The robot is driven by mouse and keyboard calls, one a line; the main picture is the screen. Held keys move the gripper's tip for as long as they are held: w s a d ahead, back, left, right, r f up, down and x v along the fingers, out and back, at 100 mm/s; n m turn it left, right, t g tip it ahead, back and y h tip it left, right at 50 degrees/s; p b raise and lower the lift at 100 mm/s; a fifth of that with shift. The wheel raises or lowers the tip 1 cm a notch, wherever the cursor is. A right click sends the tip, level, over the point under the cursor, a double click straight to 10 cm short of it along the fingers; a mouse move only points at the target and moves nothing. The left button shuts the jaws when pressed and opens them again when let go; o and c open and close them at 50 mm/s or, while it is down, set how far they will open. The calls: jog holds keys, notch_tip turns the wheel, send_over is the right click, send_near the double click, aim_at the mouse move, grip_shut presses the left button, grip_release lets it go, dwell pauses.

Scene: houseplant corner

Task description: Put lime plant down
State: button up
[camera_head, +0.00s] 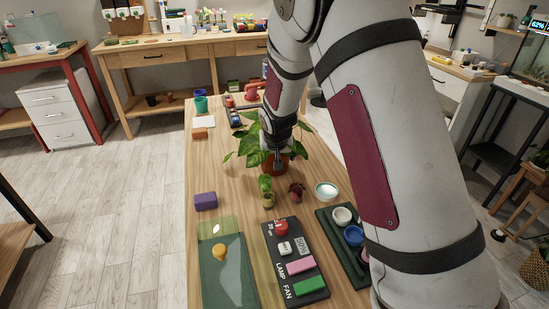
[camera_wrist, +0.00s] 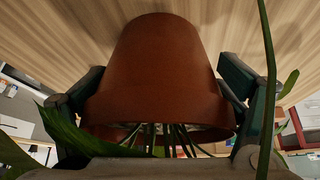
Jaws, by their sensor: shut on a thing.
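The lime plant, with broad green leaves (camera_head: 249,143) and a terracotta pot (camera_head: 268,167), is in my gripper over the wooden table. In the wrist view the pot (camera_wrist: 165,65) fills the middle, with my gripper's fingers (camera_wrist: 160,97) on both sides of it. They are shut on the pot near its rim. Stems show at the rim and leaves hang past the fingers. The pot looks upright. Whether its base touches the table or hangs just above it, I cannot tell. My arm hides part of the right side.
Close in front stand a small light-green plant (camera_head: 265,190), a dark red plant (camera_head: 296,190) and a white bowl (camera_head: 326,191). A purple block (camera_head: 206,201), green mat (camera_head: 227,284) and button panel (camera_head: 297,284) lie nearer. Cups (camera_head: 200,104) stand behind. Table left of the pot is clear.

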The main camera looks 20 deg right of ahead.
jog(key=o, duration=1.4)
jog(key=shift+c, duration=0.2)
jog(key=p+v, duration=0.1)
jog(key=v, duration=1.1)
jog(key=shift+p, duration=0.35)
